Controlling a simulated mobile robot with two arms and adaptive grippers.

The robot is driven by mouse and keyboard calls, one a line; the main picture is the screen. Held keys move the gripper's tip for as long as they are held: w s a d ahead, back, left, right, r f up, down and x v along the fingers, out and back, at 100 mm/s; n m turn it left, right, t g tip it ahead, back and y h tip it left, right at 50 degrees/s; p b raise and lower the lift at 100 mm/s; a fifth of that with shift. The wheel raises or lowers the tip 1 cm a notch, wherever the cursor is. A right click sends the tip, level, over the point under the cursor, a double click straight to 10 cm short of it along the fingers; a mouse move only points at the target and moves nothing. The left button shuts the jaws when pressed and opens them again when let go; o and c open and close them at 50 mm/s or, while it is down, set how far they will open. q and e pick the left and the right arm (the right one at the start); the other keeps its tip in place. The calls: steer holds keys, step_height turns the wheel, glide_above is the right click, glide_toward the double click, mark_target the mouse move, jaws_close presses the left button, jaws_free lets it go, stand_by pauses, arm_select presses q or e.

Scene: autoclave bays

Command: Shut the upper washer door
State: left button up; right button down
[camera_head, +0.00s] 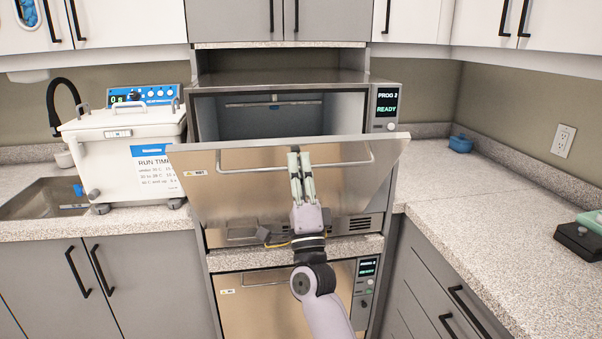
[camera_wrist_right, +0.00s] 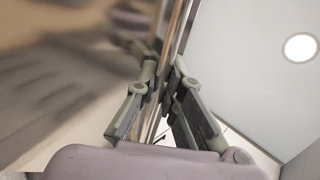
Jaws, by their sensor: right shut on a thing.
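The upper washer door (camera_head: 250,190) is a steel panel hinged at its bottom edge. It is tilted partway open in the head view, with the dark chamber (camera_head: 280,118) showing above it. A bar handle (camera_head: 345,163) runs across the upper part of the door. My right gripper (camera_head: 299,158) is at the middle of this handle, shut on it. In the right wrist view the fingers (camera_wrist_right: 162,85) close around the bar beside the shiny door face (camera_wrist_right: 182,25). My left gripper is not in view.
A lower washer (camera_head: 260,300) sits below, its door shut. A white bath unit (camera_head: 125,150) stands on the left counter by a sink (camera_head: 45,205). The right counter (camera_head: 490,225) is mostly clear, with a small blue item (camera_head: 461,144) at the back. A display reading READY (camera_head: 387,103) is beside the chamber.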

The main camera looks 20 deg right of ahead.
steer(key=w+r+p, duration=0.1)
steer(key=w+p, duration=0.1)
steer(key=w+d+r+g+p, duration=0.1)
steer(key=w+r+p, duration=0.1)
steer(key=p, duration=0.1)
steer(key=w+r+g+p, duration=0.1)
steer(key=r+p, duration=0.1)
steer(key=shift+w+d+r+y+p, duration=0.2)
steer(key=shift+w+y+p, duration=0.1)
steer(key=shift+w+p, duration=0.1)
steer(key=w+d+r+g, duration=0.1)
steer(key=w+d+r, duration=0.1)
steer(key=w, duration=0.5)
steer(key=shift+w+r+p, duration=0.15)
steer(key=shift+w+p, duration=0.15)
steer(key=shift+p, duration=0.15)
steer(key=c, duration=1.7)
jaws_free()
steer(key=v, duration=1.2)
steer(key=shift+s+r, duration=0.1)
